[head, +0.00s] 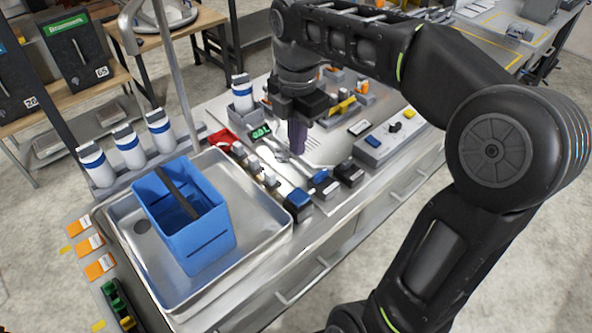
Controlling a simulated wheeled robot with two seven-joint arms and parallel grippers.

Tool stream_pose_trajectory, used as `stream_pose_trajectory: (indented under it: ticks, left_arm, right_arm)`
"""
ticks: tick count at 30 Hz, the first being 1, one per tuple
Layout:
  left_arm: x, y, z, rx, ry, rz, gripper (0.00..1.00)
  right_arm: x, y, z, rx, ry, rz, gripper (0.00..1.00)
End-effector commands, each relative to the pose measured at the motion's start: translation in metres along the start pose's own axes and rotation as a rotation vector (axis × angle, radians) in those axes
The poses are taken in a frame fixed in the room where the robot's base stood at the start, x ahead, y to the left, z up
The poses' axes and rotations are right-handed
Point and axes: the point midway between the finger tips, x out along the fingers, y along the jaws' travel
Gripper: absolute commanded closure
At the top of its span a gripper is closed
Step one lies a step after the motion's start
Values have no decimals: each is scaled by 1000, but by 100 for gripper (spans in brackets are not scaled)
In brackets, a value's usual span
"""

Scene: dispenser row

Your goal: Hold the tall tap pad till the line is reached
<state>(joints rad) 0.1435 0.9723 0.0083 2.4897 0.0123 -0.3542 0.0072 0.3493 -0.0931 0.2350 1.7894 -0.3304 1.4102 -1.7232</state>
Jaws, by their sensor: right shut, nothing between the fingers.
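A blue open-topped container (212,236) stands in a shallow steel basin (262,240) at the left. A dark strap (178,192) crosses its opening, and a short dark line (208,245) marks its near face. Its inside looks dark blue, and I cannot tell any water level. A tall thin metal post (174,75), perhaps the tall tap, rises behind the basin. I cannot pick out its pad for certain. My right gripper (297,142) is shut and empty, pointing down over the crowded worktop right of the basin. I cannot tell whether it touches anything. My left gripper is not in view.
White bottles with blue bands (130,148) stand behind the basin. A small green display (261,131), a red part (222,139) and blue-topped blocks (299,199) crowd the worktop. A grey button box (391,139) stands right of the gripper. Orange cards (90,246) lie at left.

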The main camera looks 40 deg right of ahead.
Motion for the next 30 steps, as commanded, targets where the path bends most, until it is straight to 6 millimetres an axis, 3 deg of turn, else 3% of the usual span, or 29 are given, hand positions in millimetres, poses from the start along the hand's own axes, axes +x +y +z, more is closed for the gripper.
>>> stream_pose_trajectory:
  ticks: [8,12,14,24,30]
  left_arm:
    - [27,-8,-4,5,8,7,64]
    - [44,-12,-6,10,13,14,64]
    - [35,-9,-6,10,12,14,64]
    - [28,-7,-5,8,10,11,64]
    - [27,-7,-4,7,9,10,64]
  right_arm:
    - [31,0,0,0,0,0,100]
    - [58,0,0,0,1,-2,100]
    - [62,-1,0,0,1,-5,100]
    - [123,-1,0,0,1,-3,100]
    - [137,0,0,0,0,-1,100]
